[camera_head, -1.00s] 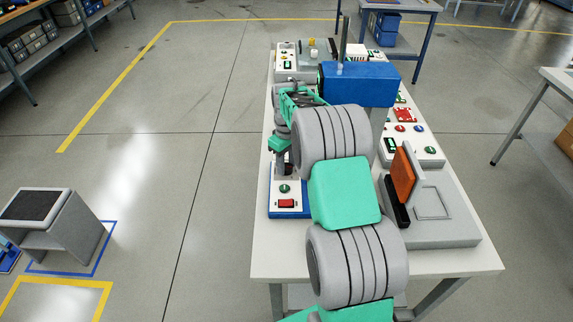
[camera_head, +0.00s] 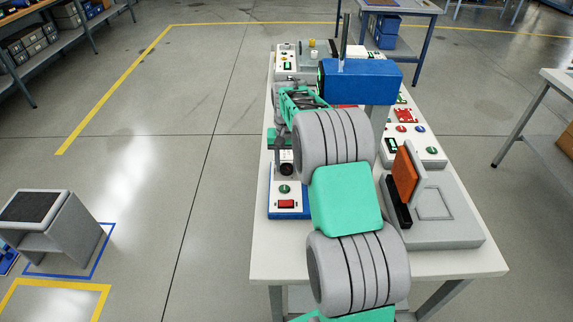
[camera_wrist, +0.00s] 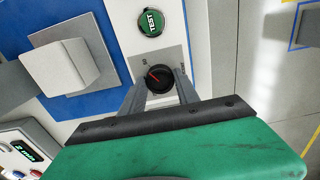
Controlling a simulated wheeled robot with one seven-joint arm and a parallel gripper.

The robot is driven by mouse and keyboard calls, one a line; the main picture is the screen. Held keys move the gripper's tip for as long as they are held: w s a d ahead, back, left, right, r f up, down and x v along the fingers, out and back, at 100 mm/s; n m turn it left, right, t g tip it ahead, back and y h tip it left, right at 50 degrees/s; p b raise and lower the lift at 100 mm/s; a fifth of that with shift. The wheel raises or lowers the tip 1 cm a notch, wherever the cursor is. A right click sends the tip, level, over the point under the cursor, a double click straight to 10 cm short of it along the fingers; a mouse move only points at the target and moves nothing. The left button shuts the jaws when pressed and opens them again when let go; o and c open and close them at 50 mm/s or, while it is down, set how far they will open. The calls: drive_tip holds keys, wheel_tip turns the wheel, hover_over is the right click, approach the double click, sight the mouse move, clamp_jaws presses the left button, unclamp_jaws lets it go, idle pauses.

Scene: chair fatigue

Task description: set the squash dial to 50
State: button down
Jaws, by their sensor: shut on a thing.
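The squash dial (camera_wrist: 158,78) is a round black knob with a red pointer on a light grey plate. The pointer slants toward the upper left in the wrist view.
A green TEST button (camera_wrist: 150,22) sits beside the dial. A red switch (camera_head: 286,204) is nearer on the panel. A blue block on a grey post (camera_head: 360,80) and a grey machine with an orange pad (camera_head: 403,178) stand to the right.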

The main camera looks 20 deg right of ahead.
sight(286, 167)
drive_tip(key=shift+m, duration=0.4)
drive_tip(key=c, duration=0.9)
unclamp_jaws()
wheel_tip(286, 167, up, 8)
drive_tip(key=shift+a+f+b, duration=0.1)
drive_tip(key=shift+b, duration=0.45)
